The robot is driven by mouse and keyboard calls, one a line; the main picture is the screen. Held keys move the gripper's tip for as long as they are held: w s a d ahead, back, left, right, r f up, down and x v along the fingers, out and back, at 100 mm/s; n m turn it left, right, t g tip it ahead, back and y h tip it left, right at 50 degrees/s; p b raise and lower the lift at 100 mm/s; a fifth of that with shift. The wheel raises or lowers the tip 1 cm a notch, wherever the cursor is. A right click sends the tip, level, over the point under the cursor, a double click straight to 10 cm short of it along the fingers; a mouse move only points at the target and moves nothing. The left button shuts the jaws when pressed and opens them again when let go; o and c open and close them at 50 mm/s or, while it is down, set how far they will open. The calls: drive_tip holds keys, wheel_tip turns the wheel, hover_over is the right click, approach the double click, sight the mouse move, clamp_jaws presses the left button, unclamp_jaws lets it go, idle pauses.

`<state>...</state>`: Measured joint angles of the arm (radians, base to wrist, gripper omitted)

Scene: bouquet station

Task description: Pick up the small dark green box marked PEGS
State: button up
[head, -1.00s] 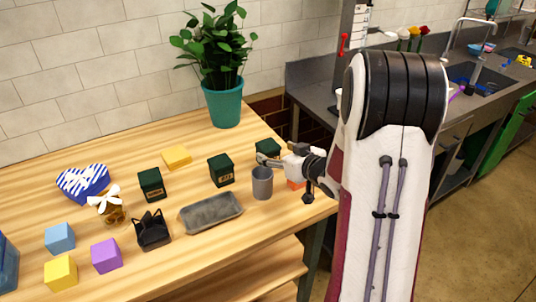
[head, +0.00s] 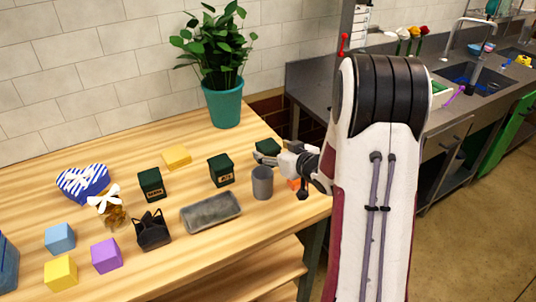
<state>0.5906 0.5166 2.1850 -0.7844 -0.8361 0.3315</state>
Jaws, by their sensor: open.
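Three small dark green boxes stand on the wooden table: a left box (head: 151,185), a middle box (head: 221,171) and a right box (head: 268,147). The left and middle boxes carry pale labels too small to read surely. The right box's label is not visible, so I cannot tell which is marked PEGS. My gripper (head: 260,158) is open, its fingers pointing left. It overlaps the lower part of the right box in the picture; I cannot tell whether it touches it.
A grey cup (head: 262,183) stands just in front of my gripper, with a grey tray (head: 211,213) to its left. The table's right edge is close.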

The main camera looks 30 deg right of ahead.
sight(272, 148)
drive_tip(key=shift+w, duration=0.1)
drive_tip(key=shift+d+x, duration=0.2)
drive_tip(key=shift+x, duration=0.65)
drive_tip(key=shift+d+x, duration=0.15)
drive_tip(key=shift+x, duration=1.5)
drive_tip(key=shift+f, duration=0.1)
drive_tip(key=c, duration=1.3)
